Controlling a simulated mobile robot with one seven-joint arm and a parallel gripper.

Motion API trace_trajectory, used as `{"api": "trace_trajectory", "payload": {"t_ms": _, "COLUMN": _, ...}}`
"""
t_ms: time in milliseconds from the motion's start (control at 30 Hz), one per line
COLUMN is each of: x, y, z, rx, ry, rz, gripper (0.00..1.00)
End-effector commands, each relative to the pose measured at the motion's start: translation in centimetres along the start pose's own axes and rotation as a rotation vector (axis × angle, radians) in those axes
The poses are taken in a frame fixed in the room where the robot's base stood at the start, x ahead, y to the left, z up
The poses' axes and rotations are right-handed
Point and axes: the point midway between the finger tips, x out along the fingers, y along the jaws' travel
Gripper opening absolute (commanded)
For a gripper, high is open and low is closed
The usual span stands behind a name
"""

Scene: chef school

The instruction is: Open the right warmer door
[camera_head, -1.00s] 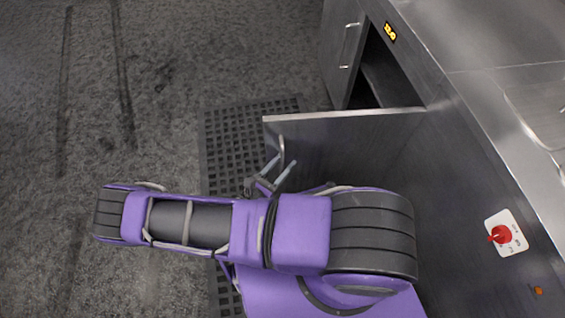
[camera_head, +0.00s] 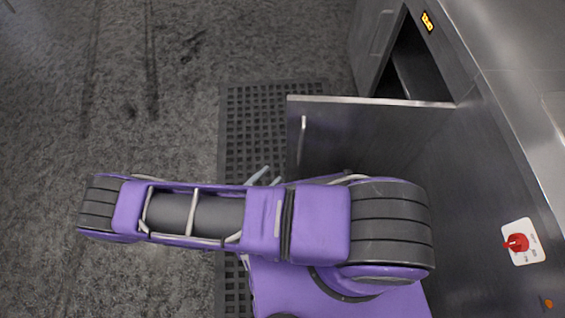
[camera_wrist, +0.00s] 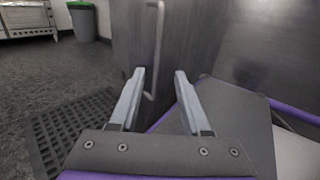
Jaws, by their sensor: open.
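The warmer door (camera_head: 370,135) is a grey metal panel. It stands swung well out from the cabinet front, with a dark opening (camera_head: 415,68) behind it. Its bar handle (camera_head: 302,140) is near the free edge. In the wrist view the handle (camera_wrist: 159,35) runs down the door, its lower end appearing between my fingertips. My gripper (camera_head: 266,177) is open and empty, in front of the door and apart from the handle in the head view. Both fingers show in the wrist view (camera_wrist: 159,78). My arm hides the door's lower part in the head view.
The steel cabinet (camera_head: 475,150) with a red knob (camera_head: 517,243) stands on the right. A perforated black mat (camera_head: 255,125) lies on the floor beside the door. Open grey floor is on the left. A green-lidded bin (camera_wrist: 82,20) stands far off.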

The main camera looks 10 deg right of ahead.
Motion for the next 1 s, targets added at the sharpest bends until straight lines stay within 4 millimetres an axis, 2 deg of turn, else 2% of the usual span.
{"api": "trace_trajectory", "payload": {"t_ms": 100, "x": -1.7, "y": 0.0, "z": -0.1, "rx": 0.0, "ry": 0.001, "rz": 0.001, "gripper": 0.47}}
{"api": "trace_trajectory", "payload": {"t_ms": 233, "x": -2.6, "y": 0.0, "z": 0.0, "rx": 0.0, "ry": -0.001, "rz": 0.0, "gripper": 0.47}}
{"api": "trace_trajectory", "payload": {"t_ms": 867, "x": -2.8, "y": 0.0, "z": 0.1, "rx": 0.001, "ry": 0.0, "rz": -0.001, "gripper": 0.47}}
{"api": "trace_trajectory", "payload": {"t_ms": 1000, "x": -3.4, "y": 1.5, "z": 1.4, "rx": 0.083, "ry": 0.016, "rz": -0.033, "gripper": 0.47}}
